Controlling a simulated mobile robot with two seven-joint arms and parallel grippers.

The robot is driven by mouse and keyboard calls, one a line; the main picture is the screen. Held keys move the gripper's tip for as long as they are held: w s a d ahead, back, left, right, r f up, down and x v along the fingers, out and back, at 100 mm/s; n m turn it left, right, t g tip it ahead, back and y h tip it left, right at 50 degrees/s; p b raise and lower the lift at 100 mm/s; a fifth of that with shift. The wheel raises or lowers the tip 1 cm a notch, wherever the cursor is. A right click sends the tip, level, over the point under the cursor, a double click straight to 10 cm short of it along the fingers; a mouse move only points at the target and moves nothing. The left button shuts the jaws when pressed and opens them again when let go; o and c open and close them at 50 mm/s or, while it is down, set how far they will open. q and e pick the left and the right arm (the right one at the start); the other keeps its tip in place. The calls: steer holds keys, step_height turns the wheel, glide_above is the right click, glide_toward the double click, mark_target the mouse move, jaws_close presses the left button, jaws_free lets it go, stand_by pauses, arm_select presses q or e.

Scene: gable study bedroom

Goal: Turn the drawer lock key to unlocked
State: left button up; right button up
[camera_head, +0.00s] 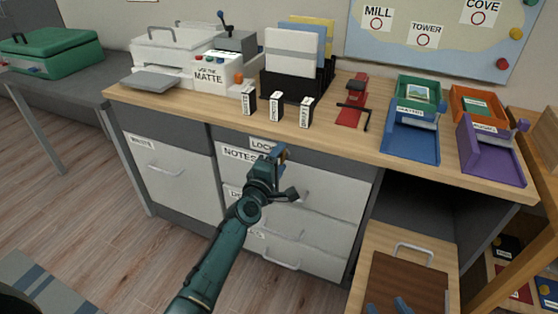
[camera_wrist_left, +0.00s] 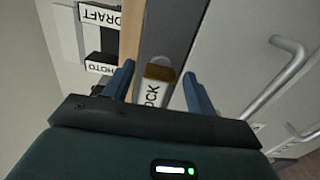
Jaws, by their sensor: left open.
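The drawer cabinet has a dark strip under the desk top with a white LOCK label (camera_head: 262,145). In the head view my left gripper (camera_head: 280,156) is at this strip, just right of the label, and hides part of it. In the left wrist view the gripper (camera_wrist_left: 158,82) is open, its two blue fingers apart. A small brown-bronze piece (camera_wrist_left: 160,72), apparently the key, shows between them beside the LOCK label (camera_wrist_left: 152,94). I cannot tell its turn angle or whether a finger touches it. My right gripper (camera_head: 389,307) shows only blue fingertips at the bottom edge, apart.
Below the strip are grey drawers with bar handles (camera_head: 281,265); one has a NOTES label (camera_head: 239,154). On the desk stand labelled blocks (camera_head: 276,107), a red stapler-like tool (camera_head: 352,100) and colored trays (camera_head: 411,140).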

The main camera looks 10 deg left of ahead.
arm_select(q)
steer(key=s+a+p, duration=0.2)
steer(key=s, duration=1.1)
steer(key=shift+a, duration=0.25)
arm_select(e)
steer(key=r, duration=0.1)
steer(key=d+r+m, duration=0.1)
steer(key=shift+s+d+r, duration=0.1)
steer(key=shift+s+r, duration=0.2)
steer(key=shift+r, duration=0.05)
steer(key=shift+t, duration=0.3)
